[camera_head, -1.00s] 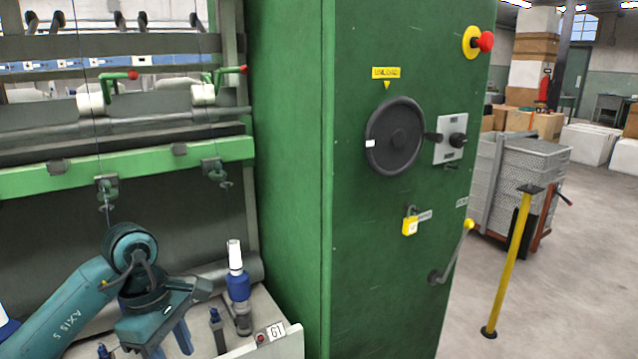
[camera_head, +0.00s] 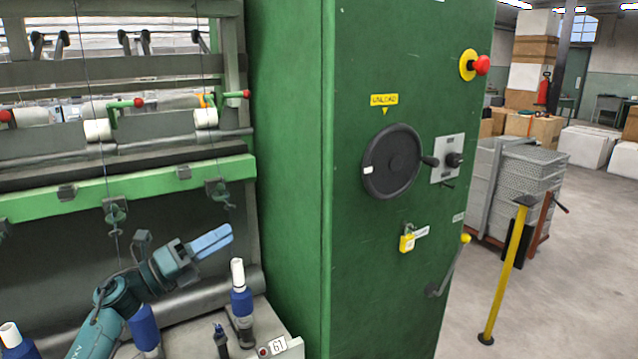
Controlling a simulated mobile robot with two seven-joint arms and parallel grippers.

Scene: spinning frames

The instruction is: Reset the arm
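My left gripper (camera_head: 222,238), on a teal arm coming in from the lower left, is raised in front of the spinning frame. Its light blue-grey fingers point right and slightly up, above and left of an upright blue bobbin (camera_head: 241,303) with a white top. The fingers overlap from this side, so any gap between them is hidden. I see nothing held in them. My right gripper is not in view.
The green machine cabinet (camera_head: 290,180) stands just right of the gripper. A green rail (camera_head: 150,182) with hanging guides runs above it. Other bobbins stand left, one (camera_head: 145,327) partly behind my arm. A yellow post (camera_head: 507,275) and wire crates (camera_head: 530,180) stand right on open floor.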

